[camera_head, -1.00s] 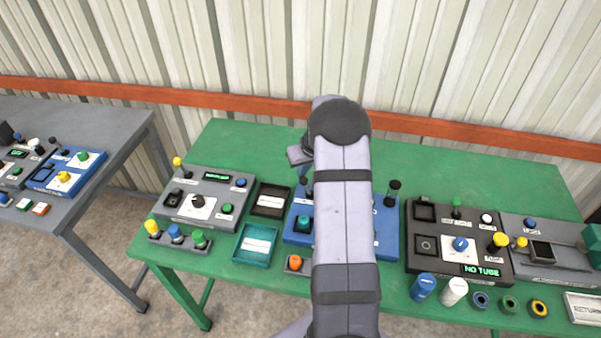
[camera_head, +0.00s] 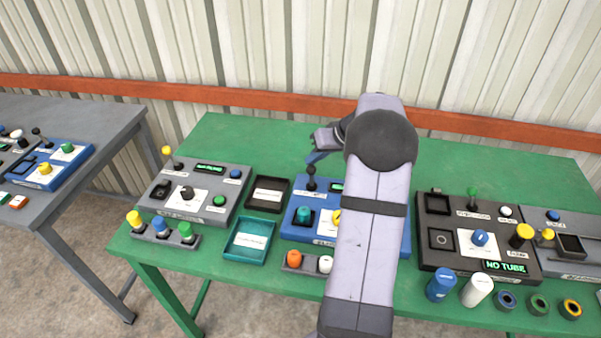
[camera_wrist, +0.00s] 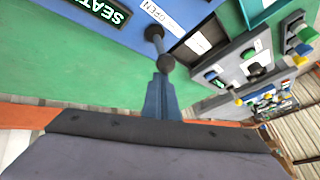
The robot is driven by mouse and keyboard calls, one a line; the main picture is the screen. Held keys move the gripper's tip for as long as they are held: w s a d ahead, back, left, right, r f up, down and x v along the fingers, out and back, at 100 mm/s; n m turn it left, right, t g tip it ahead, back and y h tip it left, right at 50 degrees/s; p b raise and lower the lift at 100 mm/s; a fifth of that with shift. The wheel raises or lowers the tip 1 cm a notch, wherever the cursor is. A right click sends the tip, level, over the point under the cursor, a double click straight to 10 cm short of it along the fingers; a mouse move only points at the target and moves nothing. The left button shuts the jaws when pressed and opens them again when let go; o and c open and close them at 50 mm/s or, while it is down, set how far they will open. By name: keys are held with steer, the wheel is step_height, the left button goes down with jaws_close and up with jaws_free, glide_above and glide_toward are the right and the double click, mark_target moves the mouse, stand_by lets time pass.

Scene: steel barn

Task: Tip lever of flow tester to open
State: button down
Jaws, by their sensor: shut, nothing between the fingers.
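The blue tester (camera_head: 298,232) stands mid-table, its right part hidden behind my arm. I take it as the flow tester, though its front label is only partly readable. Its black ball-topped lever (camera_head: 311,184) rises at the back left. In the wrist view the lever (camera_wrist: 153,34) stands beside an "OPEN" label (camera_wrist: 160,17) and a lit display (camera_wrist: 103,10) reading "SEAT", cut off. My gripper (camera_head: 314,157) is shut and empty, its blue fingertips just above the lever's ball. In the wrist view the fingertips (camera_wrist: 161,76) overlap the ball's near side; contact cannot be told.
A grey tester (camera_head: 235,185) and two trays, black (camera_head: 284,187) and teal (camera_head: 234,252), stand left. A black tester (camera_head: 428,265) reading "NO TUBE" stands right, with tubes and rings before it. Green table is clear behind the testers.

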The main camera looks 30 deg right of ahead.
steer(key=shift+s+d+f+t+y+b, duration=0.55)
steer(key=shift+s+d+t+y+b, duration=0.3)
steer(key=shift+b, duration=2.05)
steer(key=shift+s+d+r+b, duration=0.1)
steer(key=shift+s+d+b, duration=0.2)
steer(key=shift+b, duration=0.55)
steer(key=shift+s, duration=0.15)
steer(key=shift+a, duration=0.1)
steer(key=shift+w+a+f+b, duration=0.4)
steer(key=shift+w+b, duration=0.05)
steer(key=shift+b, duration=0.2)
steer(key=shift+w+r, duration=0.1)
